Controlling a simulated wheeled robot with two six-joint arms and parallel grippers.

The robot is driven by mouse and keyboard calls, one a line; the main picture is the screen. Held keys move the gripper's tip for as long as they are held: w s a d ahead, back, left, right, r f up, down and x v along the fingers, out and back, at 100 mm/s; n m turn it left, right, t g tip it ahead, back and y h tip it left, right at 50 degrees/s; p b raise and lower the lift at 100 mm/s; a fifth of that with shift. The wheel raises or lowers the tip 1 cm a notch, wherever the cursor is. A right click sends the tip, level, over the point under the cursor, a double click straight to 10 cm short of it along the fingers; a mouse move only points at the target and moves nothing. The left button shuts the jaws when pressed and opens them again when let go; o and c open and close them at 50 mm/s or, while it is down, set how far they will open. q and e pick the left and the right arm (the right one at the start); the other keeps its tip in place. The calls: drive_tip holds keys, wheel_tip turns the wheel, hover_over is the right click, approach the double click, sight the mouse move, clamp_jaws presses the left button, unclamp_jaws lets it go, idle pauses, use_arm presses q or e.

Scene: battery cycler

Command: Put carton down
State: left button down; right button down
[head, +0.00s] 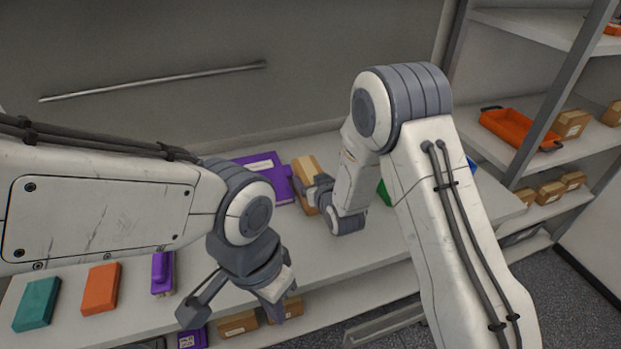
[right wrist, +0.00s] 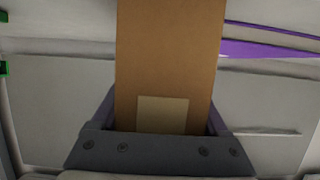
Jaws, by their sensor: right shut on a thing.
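The brown carton (head: 305,170) is at the back of the bench in the head view, beside a purple box. My right gripper (head: 318,190) is shut on it. In the right wrist view the carton (right wrist: 170,60) fills the middle, with a pale label near the jaws and a finger along each side. Whether its underside touches the bench is hard to tell. My left gripper (head: 236,308) is open and empty over the bench's front edge, its fingers spread and pointing down.
A purple box (head: 266,170) lies left of the carton. Teal (head: 38,304), orange (head: 101,287) and purple (head: 162,272) items lie at the bench's left. Small cartons (head: 238,323) sit below. A rack (head: 535,100) with an orange tray (head: 519,128) stands right.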

drive_tip(key=shift+f, duration=0.15)
unclamp_jaws()
